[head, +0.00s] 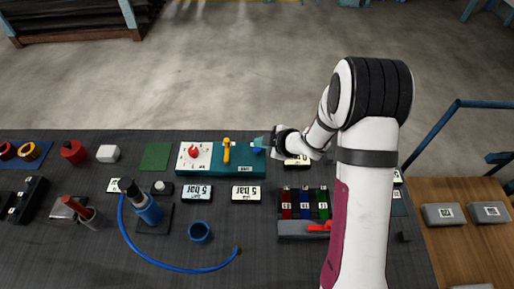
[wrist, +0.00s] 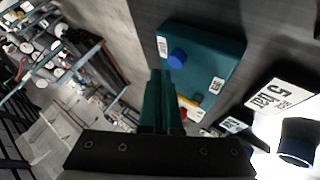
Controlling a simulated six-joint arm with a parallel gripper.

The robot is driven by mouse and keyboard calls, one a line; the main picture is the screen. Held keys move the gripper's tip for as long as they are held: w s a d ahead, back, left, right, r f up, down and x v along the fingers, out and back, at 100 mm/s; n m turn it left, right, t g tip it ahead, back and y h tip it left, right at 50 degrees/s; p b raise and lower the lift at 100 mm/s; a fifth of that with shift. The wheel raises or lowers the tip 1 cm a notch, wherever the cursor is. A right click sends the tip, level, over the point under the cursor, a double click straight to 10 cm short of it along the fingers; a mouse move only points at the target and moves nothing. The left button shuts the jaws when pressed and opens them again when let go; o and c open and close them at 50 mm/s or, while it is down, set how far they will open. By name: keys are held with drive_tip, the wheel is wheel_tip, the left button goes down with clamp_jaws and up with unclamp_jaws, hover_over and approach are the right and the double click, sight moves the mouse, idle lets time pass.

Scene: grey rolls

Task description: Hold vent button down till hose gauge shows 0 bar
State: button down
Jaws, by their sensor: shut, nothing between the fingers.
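A teal panel (head: 221,166) carries a red knob on a white plate (head: 194,152), a yellow lever (head: 227,151) and a blue button (head: 257,151) at its right end. The button also shows in the wrist view (wrist: 177,58), just past the fingertips. My gripper (head: 261,141) is shut and empty; its green fingers (wrist: 160,74) are close to the button. I cannot tell whether they touch it. Two white displays, left (head: 197,192) and right (head: 246,192), both read 5 bar; their smaller labels are unreadable. A blue hose (head: 160,263) curves across the table.
A blue bottle-like tool (head: 148,208) and a blue cup (head: 200,232) stand in front of the panel. A rack with red, blue and green slots (head: 304,228) is at right, beside my arm. A green mat (head: 156,156) lies left of the panel.

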drive_tip(key=shift+f, duration=0.1)
drive_tip(key=shift+f, duration=0.3)
drive_tip(key=shift+f, duration=0.5)
idle(2.5)
idle(0.9)
drive_tip(key=shift+r, duration=0.9)
drive_tip(key=shift+r, duration=2.55)
